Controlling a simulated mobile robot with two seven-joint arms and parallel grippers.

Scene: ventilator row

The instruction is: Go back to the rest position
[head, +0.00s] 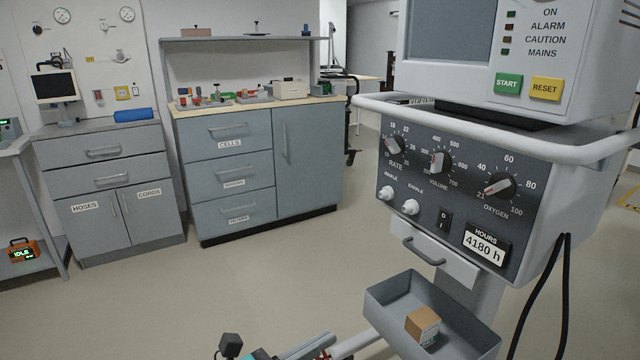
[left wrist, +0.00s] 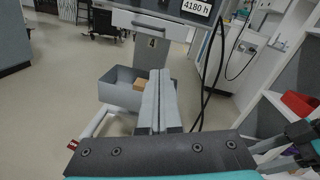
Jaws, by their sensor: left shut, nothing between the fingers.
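My left gripper (head: 310,346) shows at the bottom edge of the head view, low on the floor side and left of the ventilator's tray. In the left wrist view its two grey fingers (left wrist: 160,78) are pressed together with nothing between them. They point toward the ventilator (head: 455,190) and overlap the picture of its grey tray (left wrist: 118,75). The tray (head: 388,298) holds a small brown and white box (head: 423,325), which also shows partly behind the fingers in the wrist view (left wrist: 140,85).
The ventilator's white rail (head: 480,124) juts toward me, and black cables (head: 563,300) hang at its right. Grey cabinets (head: 235,165) with a loaded worktop line the back. A shelf with a red bin (left wrist: 300,104) stands at the right in the wrist view. The floor at left centre is clear.

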